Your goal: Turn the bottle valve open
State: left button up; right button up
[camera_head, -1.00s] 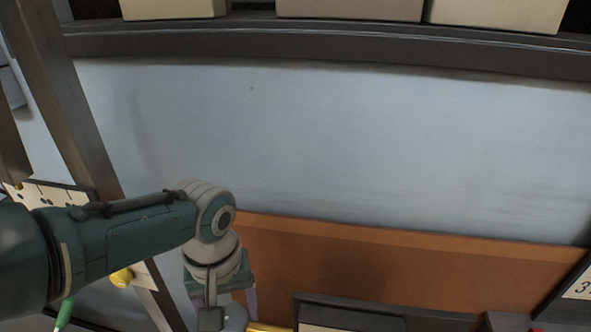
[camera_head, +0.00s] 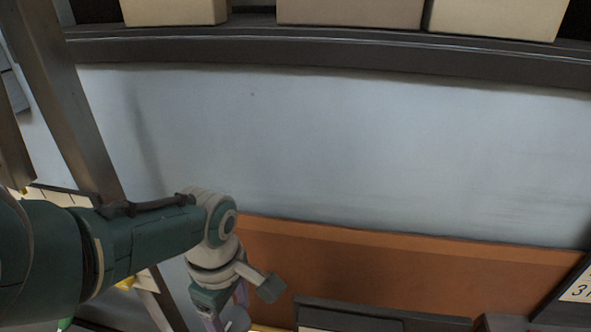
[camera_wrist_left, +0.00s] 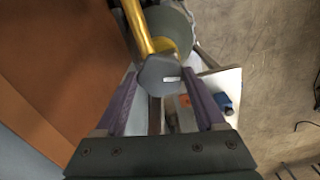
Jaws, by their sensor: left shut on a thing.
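In the left wrist view, a grey faceted valve knob (camera_wrist_left: 160,76) with a small white mark sits between the two purple fingers of my left gripper (camera_wrist_left: 161,84), which is shut on it. A yellow tube (camera_wrist_left: 138,28) runs up from behind the knob, next to a rounded grey-green body (camera_wrist_left: 170,28). In the head view, my left gripper (camera_head: 228,318) points down at the bottom edge, and a grey rounded part (camera_head: 238,319) shows by its fingers. The bottle itself is mostly hidden. My right gripper is in neither view.
An orange panel (camera_head: 370,265) stands close to the right of my left gripper. A dark frame (camera_head: 350,312) lies at the bottom. A slanted metal post (camera_head: 65,110) rises at the left. A shelf (camera_head: 330,48) with boxes is above. A blue item (camera_wrist_left: 222,103) lies beyond the knob.

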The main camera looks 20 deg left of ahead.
aim_at(232, 320)
pick_arm(q)
jog(key=shift+n, duration=1.1)
jog(key=o, duration=1.3)
jog(key=shift+o, duration=0.2)
notch_tip(232, 320, up, 10)
jog(key=p, duration=0.7)
jog(key=shift+p, duration=0.4)
